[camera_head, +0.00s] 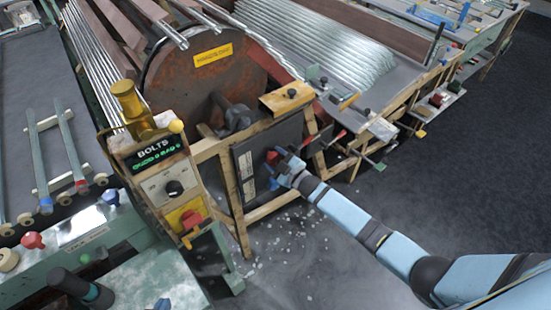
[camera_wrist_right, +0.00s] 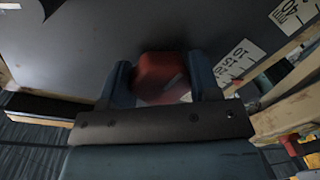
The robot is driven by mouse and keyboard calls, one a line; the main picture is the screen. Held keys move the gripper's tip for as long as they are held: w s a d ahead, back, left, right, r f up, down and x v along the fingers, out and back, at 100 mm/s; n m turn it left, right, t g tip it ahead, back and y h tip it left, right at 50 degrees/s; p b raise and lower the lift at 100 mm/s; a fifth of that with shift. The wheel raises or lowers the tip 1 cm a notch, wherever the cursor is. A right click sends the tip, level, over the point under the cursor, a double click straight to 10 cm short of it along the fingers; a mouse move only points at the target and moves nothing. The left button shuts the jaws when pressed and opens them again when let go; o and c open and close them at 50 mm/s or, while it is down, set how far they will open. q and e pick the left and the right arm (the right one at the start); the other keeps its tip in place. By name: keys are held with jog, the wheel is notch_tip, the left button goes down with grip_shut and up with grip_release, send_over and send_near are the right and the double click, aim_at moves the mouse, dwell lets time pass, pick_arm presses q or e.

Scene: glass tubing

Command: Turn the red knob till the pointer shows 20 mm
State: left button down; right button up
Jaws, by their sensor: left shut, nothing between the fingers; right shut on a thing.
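The red knob (camera_head: 272,157) sits on a dark upright panel (camera_head: 291,133) at the front of the machine. My right gripper (camera_head: 278,161) reaches it from the lower right and is shut on it. In the right wrist view the red knob (camera_wrist_right: 160,72) lies between the two blue-grey fingers of my right gripper (camera_wrist_right: 162,80). A white scale label (camera_wrist_right: 238,62) with numbers including 10 and 15 is right of the knob. Another white label (camera_wrist_right: 293,10) reads 40 mm. I cannot make out the pointer or its reading. My left gripper is not in view.
A control box (camera_head: 158,165) with a green BOLTS display, black dial and red button stands left of the panel. A wooden frame (camera_head: 228,178) surrounds the panel. Small clamps (camera_head: 365,152) stick out at the right. The dark floor (camera_head: 470,160) is open at the right.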

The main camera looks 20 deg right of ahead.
jog(key=shift+m, duration=1.1)
jog(key=o, duration=0.9)
jog(key=shift+a, duration=0.1)
jog(key=shift+s, duration=0.15)
jog(key=f+v, duration=0.1)
jog(key=v, duration=1.2)
jog(key=shift+s+d+r, duration=0.2)
jog(key=shift+d+r, duration=0.1)
jog(key=shift+s+a, duration=0.1)
